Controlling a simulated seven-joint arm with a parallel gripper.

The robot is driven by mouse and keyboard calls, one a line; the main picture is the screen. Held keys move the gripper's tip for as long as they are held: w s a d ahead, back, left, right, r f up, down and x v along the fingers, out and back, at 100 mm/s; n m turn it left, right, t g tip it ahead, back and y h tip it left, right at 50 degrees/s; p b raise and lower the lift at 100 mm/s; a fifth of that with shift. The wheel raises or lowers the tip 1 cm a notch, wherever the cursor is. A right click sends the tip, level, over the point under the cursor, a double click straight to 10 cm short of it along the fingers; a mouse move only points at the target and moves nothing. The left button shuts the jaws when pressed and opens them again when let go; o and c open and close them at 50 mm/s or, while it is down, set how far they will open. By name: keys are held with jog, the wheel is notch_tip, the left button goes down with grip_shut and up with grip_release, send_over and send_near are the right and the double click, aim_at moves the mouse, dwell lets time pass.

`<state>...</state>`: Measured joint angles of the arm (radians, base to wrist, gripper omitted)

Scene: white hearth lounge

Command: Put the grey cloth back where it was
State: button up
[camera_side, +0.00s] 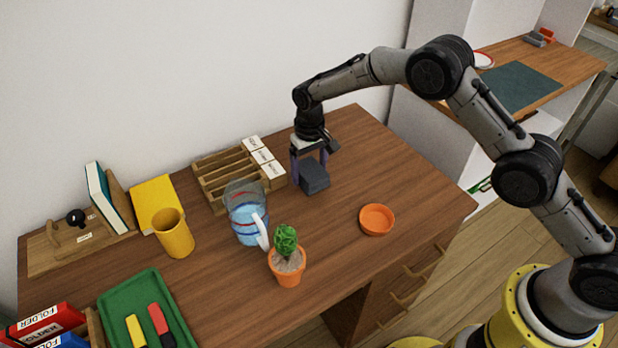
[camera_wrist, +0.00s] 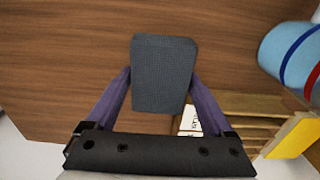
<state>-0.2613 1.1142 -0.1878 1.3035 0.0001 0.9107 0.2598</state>
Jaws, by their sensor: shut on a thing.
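The grey cloth (camera_side: 314,179) is a dark, folded, block-like bundle near the back right of the wooden desk. My gripper (camera_side: 309,172) points down and is shut on it. In the wrist view the cloth (camera_wrist: 163,75) sits between the two purple fingers of my gripper (camera_wrist: 162,82), which press on its sides. It is close to the desk top; I cannot tell whether it touches.
A wooden slotted rack (camera_side: 235,178) with white labelled blocks stands just left of my gripper. A pitcher (camera_side: 246,212), a potted plant (camera_side: 286,262) and an orange dish (camera_side: 377,220) stand nearer the front. The desk between gripper and dish is clear. A shelf (camera_side: 580,66) with a dark mat (camera_side: 515,87) is at right.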

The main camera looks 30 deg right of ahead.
aim_at(309, 167)
jog(key=shift+f, duration=1.6)
jog(key=shift+f, duration=0.2)
jog(key=o, duration=1.2)
jog(key=shift+r, duration=0.1)
notch_tip(309, 167, up, 12)
jog(key=shift+w, duration=0.1)
jog(key=shift+r, duration=0.1)
